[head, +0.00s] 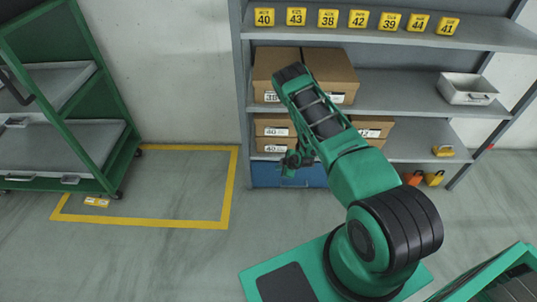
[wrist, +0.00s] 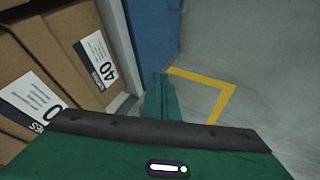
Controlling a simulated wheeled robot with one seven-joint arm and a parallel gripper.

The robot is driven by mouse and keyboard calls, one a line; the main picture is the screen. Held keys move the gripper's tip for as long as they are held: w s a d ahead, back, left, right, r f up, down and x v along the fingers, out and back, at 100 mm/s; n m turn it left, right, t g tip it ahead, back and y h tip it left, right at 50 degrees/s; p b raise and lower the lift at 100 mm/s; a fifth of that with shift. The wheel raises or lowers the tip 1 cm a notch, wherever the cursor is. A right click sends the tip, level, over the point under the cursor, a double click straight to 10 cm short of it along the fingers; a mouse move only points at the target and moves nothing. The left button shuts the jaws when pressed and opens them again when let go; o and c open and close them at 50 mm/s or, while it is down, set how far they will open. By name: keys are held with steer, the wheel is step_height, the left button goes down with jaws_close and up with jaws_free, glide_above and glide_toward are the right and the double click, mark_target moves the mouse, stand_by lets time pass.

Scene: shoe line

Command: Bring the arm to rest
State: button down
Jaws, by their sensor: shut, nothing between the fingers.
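My arm is green and black and rises from the base in the head view, folded over in front of the shelf. My gripper (head: 293,163) hangs at the arm's far end, in front of the lower boxes and the blue panel. In the wrist view, my gripper (wrist: 161,92) shows green fingers together with nothing between them. Brown shoe boxes (head: 275,132) stand close behind it, and they fill the left of the wrist view, one box (wrist: 62,40) labelled 40. The arm hides part of the shelf and boxes.
The grey shelf (head: 400,82) carries yellow number tags, boxes and a grey bin (head: 467,88). A green rack (head: 95,150) stands at left. Another green-framed item (head: 490,275) is at lower right.

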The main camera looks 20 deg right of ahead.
steer(key=w+d+r+m+g+h, duration=0.1)
steer(key=d+r+m, duration=0.1)
steer(key=r, duration=0.7)
steer(key=w+d+r+m, duration=0.1)
steer(key=d+r, duration=0.1)
steer(key=r, duration=0.8)
steer(key=s+d+r+m+g+h, duration=0.15)
steer(key=s+r, duration=0.25)
steer(key=r, duration=0.6)
steer(key=s+d+r+m+g, duration=0.1)
steer(key=s+r+m, duration=0.3)
steer(key=r, duration=0.6)
steer(key=s+r+m+g, duration=0.2)
steer(key=s+r+m, duration=0.2)
steer(key=s+r, duration=1.25)
steer(key=s+a+r+m, duration=0.2)
steer(key=s, duration=0.9)
steer(key=s+a+r+m+g, duration=0.1)
steer(key=s+a+r+m, duration=0.1)
steer(key=s, duration=0.9)
steer(key=shift+s+a+m+y, duration=0.35)
steer(key=shift+a+m+y, duration=0.1)
steer(key=shift+a+m, duration=0.35)
steer(key=shift+g, duration=0.25)
